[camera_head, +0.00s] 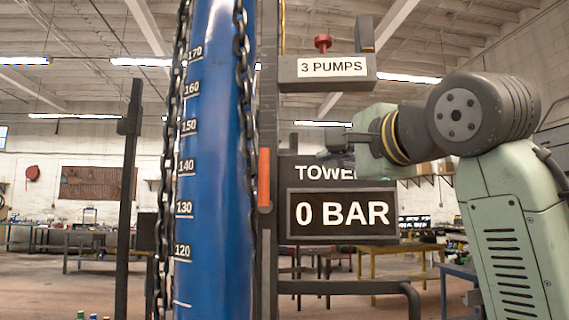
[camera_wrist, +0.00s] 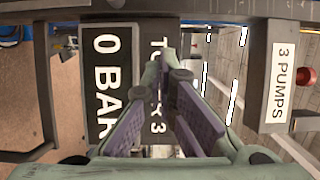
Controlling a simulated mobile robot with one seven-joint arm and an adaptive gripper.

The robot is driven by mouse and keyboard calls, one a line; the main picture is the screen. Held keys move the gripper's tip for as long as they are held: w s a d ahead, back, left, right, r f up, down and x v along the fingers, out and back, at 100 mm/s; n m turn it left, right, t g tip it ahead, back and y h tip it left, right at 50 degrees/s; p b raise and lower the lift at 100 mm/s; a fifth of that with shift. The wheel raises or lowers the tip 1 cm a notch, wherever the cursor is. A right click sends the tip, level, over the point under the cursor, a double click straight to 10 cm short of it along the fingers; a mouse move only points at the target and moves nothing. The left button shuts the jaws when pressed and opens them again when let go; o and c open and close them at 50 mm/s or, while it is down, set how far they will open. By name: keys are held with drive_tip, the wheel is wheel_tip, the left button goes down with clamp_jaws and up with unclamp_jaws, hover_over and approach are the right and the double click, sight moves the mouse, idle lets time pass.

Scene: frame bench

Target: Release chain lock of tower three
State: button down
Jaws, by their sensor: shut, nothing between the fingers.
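The tower is a blue column (camera_head: 212,160) with a white number scale. A dark chain (camera_head: 246,110) runs down its right side and another (camera_head: 168,170) down its left. A dark upright post beside the right chain carries an orange handle (camera_head: 264,178), upright; I cannot tell whether it is the chain lock. My gripper (camera_head: 322,155) points left, in front of the "TOWER 3" sign and right of the handle, apart from it in the picture. In the wrist view my gripper (camera_wrist: 166,58) has its fingertips together and holds nothing.
The display (camera_head: 342,213) reads "0 BAR"; it also shows in the wrist view (camera_wrist: 102,90). A "3 PUMPS" box (camera_head: 328,84) with a red knob (camera_head: 323,43) sits above my gripper. A dark bent pipe (camera_head: 350,287) runs below the display. Tables stand far behind.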

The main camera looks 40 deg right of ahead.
sight(266, 179)
drive_tip(key=shift+s, duration=0.1)
drive_tip(key=w+p, duration=0.4)
drive_tip(key=w, duration=0.7)
drive_tip(key=shift+w+p, duration=0.3)
drive_tip(key=shift+p, duration=0.1)
drive_tip(key=shift+w+a+b, duration=0.1)
drive_tip(key=shift+a+b, duration=0.2)
drive_tip(key=shift+w+d, duration=0.1)
drive_tip(key=shift+r+b, duration=0.15)
drive_tip(key=shift+b, duration=0.15)
